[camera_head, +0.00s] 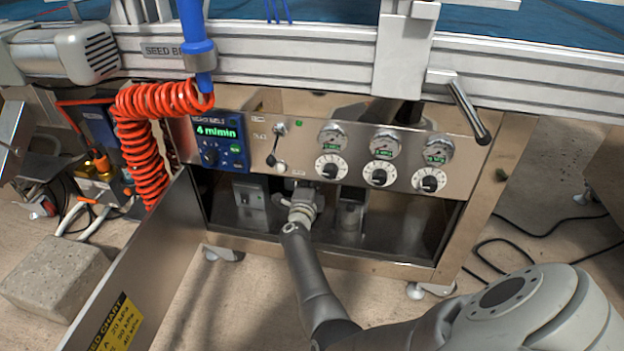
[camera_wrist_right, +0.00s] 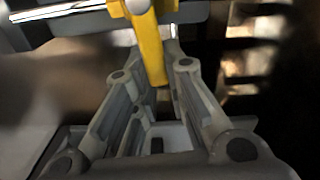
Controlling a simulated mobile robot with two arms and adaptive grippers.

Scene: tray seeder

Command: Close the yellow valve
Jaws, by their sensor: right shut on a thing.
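The yellow valve's handle (camera_wrist_right: 150,50) is in the right wrist view, a flat yellow lever hanging from a yellow hub at the top, beside a shiny metal pipe (camera_wrist_right: 60,10). My right gripper (camera_wrist_right: 162,68) has its fingers on either side of the lever and is shut on it. In the head view my right gripper (camera_head: 302,207) reaches into the open cabinet under the gauge panel; the yellow valve is hidden there behind the panel and my arm. My left gripper is not in view.
The steel panel (camera_head: 460,150) carries several gauges and dials above the opening. An open cabinet door (camera_head: 150,262) stands left of my arm. A red coiled hose (camera_head: 145,150) hangs at the left, above a concrete block (camera_head: 52,277). Black cables lie on the right floor.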

